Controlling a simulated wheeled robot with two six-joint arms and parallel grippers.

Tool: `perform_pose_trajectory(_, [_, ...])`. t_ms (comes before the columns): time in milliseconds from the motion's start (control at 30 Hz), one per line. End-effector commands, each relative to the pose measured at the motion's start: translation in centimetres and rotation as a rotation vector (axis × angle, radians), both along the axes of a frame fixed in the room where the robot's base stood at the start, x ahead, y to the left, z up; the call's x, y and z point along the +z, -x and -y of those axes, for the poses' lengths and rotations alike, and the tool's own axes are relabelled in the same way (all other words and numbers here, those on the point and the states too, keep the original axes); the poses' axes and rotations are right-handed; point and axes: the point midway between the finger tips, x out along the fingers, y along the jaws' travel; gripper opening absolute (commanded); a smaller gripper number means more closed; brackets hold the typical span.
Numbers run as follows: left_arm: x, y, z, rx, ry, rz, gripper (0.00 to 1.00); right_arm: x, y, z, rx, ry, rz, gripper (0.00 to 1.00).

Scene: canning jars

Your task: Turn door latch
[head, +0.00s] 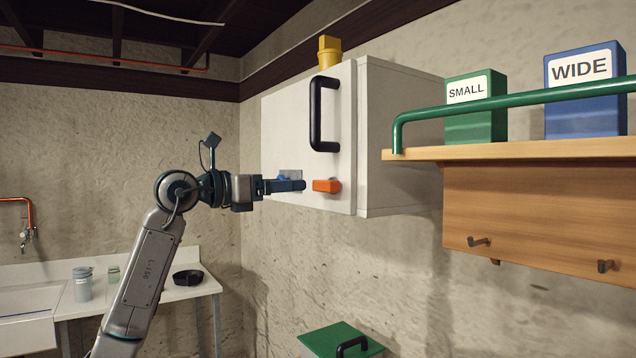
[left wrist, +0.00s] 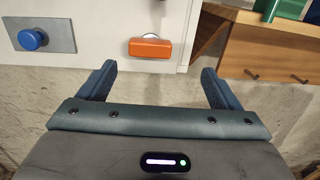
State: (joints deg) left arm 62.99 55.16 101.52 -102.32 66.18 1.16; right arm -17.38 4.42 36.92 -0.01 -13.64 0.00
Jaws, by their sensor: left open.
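The door latch (head: 327,186) is a small orange handle low on the front of a white wall cabinet (head: 284,125). It lies level. My left gripper (head: 304,185) is just left of the latch in the head view, at about the same height. In the left wrist view the orange latch (left wrist: 150,48) sits ahead of and between the open fingers (left wrist: 158,82), with a gap to the fingertips. The fingers hold nothing. The cabinet door is shut, with a black upright handle (head: 316,114) above the latch. My right gripper is not in view.
A blue button on a grey plate (left wrist: 47,39) is left of the latch. A wooden shelf (head: 520,152) with a green rail (head: 500,103) and boxes juts out at right. A yellow object (head: 329,50) stands on the cabinet. A green-lidded box (head: 325,340) is below.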

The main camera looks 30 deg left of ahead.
Motion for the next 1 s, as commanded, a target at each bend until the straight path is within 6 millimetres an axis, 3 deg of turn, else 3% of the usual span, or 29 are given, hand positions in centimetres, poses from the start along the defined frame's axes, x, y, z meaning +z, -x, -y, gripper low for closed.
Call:
perform_pose_trajectory(167, [0.7,-0.2,-1.1,0.043,-0.024,-0.018,0.85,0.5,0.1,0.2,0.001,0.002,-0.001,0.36])
perform_pose_trajectory(700, [0.9,-8.2,2.3,0.039,-0.021,-0.019,0.85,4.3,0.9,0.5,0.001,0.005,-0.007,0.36])
perform_pose_trajectory(1000, [0.5,-9.6,2.9,0.041,-0.024,-0.018,0.85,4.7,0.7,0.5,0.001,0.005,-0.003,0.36])
